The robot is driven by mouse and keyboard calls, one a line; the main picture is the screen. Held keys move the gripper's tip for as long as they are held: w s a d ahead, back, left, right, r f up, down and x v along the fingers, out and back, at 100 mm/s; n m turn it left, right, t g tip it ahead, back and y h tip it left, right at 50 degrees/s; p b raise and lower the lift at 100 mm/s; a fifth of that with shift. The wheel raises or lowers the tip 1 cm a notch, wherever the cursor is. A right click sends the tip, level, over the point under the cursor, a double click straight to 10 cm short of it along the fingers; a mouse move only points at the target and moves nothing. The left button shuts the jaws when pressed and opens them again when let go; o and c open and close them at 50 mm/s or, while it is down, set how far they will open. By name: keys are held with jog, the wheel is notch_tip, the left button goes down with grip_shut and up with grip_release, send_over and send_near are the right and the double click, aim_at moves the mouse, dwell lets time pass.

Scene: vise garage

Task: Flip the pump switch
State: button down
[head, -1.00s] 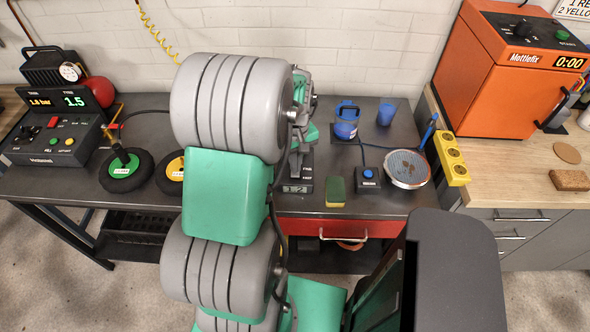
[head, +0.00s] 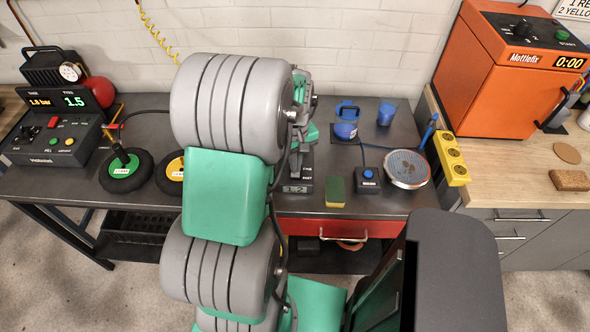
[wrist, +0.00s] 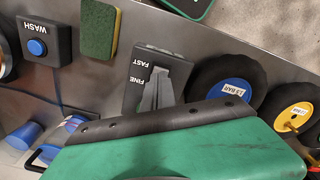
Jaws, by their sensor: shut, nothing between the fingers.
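A dark box marked FINE and FAST (wrist: 178,72) lies under my gripper in the wrist view. It also shows in the head view (head: 298,186), at the bench's front beside my arm. I cannot tell if it is the pump switch. My gripper (wrist: 154,88) is shut and empty, its grey fingertips over this box and hiding its middle. I cannot tell whether they touch it. The gripper is mostly hidden behind my arm in the head view. A pump unit (head: 55,135) with a red switch and a 1.5 display stands at the bench's left end.
A green-yellow sponge (head: 335,192) and a WASH button box (head: 368,180) stand right of the FINE/FAST box. A wheel with a blue hub (wrist: 230,88) lies on its other side. Green-hub (head: 124,170) and yellow-hub (head: 172,172) wheels lie further left.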

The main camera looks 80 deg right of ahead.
jog(key=shift+f+b, duration=0.7)
jog(key=shift+f, duration=0.3)
dwell(0.6)
notch_tip(320, 180, up, 7)
jog(key=p, duration=0.5)
jog(key=shift+r, duration=0.1)
dwell(0.3)
jog(key=w+a+r+n+t+h, duration=0.15)
jog(key=w+a+r, duration=0.35)
jog(key=w+a, duration=0.5)
jog(key=w+a+r+n, duration=0.3)
jog(key=w+a+r, duration=0.3)
jog(key=w, duration=0.8)
jog(key=w+a+r+n+t, duration=0.1)
jog(key=a+n, duration=0.1)
jog(key=a, duration=1)
jog(key=w+a+r+n+t+y, duration=0.1)
jog(key=a+r+n+t, duration=0.1)
jog(key=a, duration=1.1)
jog(key=shift+w+a+r+n, duration=0.15)
jog(key=shift+n, duration=0.3)
